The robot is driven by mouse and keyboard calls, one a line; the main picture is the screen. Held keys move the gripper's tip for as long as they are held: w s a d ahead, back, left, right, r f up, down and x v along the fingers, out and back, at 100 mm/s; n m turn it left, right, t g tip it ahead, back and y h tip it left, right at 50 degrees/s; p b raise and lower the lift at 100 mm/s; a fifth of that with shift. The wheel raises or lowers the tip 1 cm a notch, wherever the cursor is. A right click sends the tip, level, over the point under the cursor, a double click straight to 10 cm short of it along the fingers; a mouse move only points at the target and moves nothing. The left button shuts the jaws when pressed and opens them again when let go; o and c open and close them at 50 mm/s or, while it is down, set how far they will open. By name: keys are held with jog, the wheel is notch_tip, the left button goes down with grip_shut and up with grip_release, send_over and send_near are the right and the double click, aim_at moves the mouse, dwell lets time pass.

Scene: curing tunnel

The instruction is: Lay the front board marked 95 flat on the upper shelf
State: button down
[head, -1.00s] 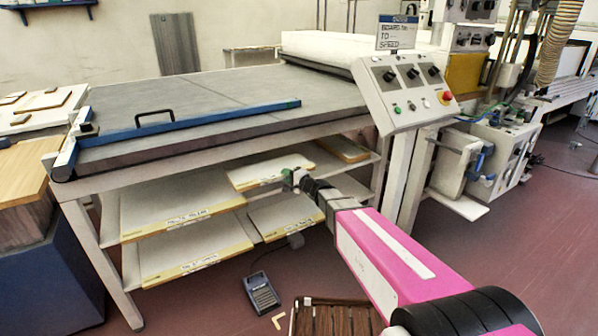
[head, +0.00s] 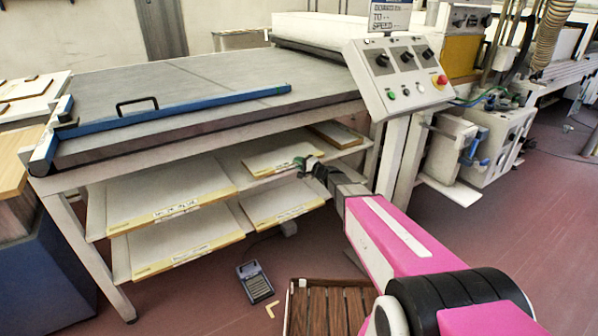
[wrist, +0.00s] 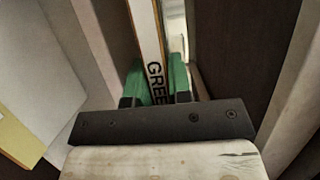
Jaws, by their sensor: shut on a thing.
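My gripper (head: 304,165) is shut on the front edge of a pale board (head: 277,159) with a yellow edge and a label, at the upper shelf (head: 225,164) under the grey table. In the wrist view, the green fingertips (wrist: 160,82) hold the board edge (wrist: 150,45), where the letters "GREE" show. In the head view the board looks roughly level; I cannot tell if it rests on the shelf or hovers just over it. No "95" is readable on it. A larger labelled board (head: 165,195) lies left of it on the upper shelf.
Another board (head: 335,134) lies further back right on the upper shelf. Boards also lie on the lower shelf (head: 185,240). A control box (head: 400,78) on a post stands right of the shelves. A blue device (head: 254,282) and a slatted wooden thing (head: 325,308) are on the floor.

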jog(key=shift+f, duration=2.05)
jog(key=c, duration=1)
grip_release()
jog(key=shift+f, duration=0.15)
jog(key=shift+c, duration=0.2)
